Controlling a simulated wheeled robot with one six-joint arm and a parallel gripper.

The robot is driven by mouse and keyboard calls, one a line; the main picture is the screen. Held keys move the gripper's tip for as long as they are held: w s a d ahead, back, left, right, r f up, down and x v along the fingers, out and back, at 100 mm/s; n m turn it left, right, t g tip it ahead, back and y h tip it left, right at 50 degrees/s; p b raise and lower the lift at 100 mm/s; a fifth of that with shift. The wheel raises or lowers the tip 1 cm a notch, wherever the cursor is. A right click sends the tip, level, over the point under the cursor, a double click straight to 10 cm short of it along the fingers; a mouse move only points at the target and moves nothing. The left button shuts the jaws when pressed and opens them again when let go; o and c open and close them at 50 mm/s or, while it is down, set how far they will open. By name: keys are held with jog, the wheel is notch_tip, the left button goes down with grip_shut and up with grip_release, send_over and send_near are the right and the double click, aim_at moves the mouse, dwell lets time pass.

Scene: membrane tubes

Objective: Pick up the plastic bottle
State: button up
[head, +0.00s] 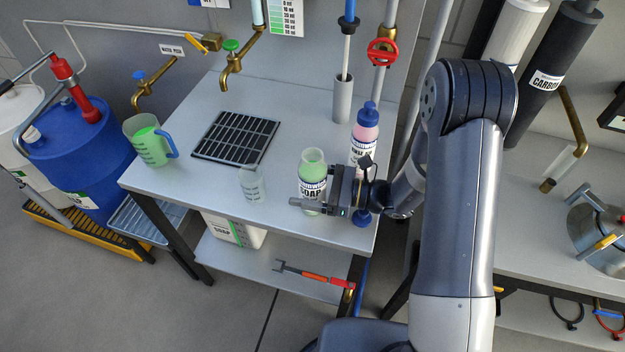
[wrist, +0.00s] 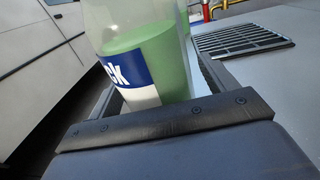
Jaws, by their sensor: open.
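My gripper (head: 309,198) reaches in from the right at the bottle's lower part, jaws open. In the wrist view the bottle (wrist: 150,62) stands between the two fingers, its top cut off by the frame. I cannot tell whether either finger touches it. In the head view the gripper hides part of the bottle's right side.
A pink bottle with a blue cap (head: 366,130) stands close behind my gripper. A small clear beaker (head: 253,186) stands left of the green bottle. A black grate (head: 235,137) and a green-filled jug (head: 148,143) lie further left. A grey tube holder (head: 342,105) stands at the back.

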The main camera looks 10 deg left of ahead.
jog(key=shift+a, duration=0.3)
jog(key=c, duration=1.3)
jog(key=shift+c, duration=0.2)
jog(key=shift+r, duration=0.15)
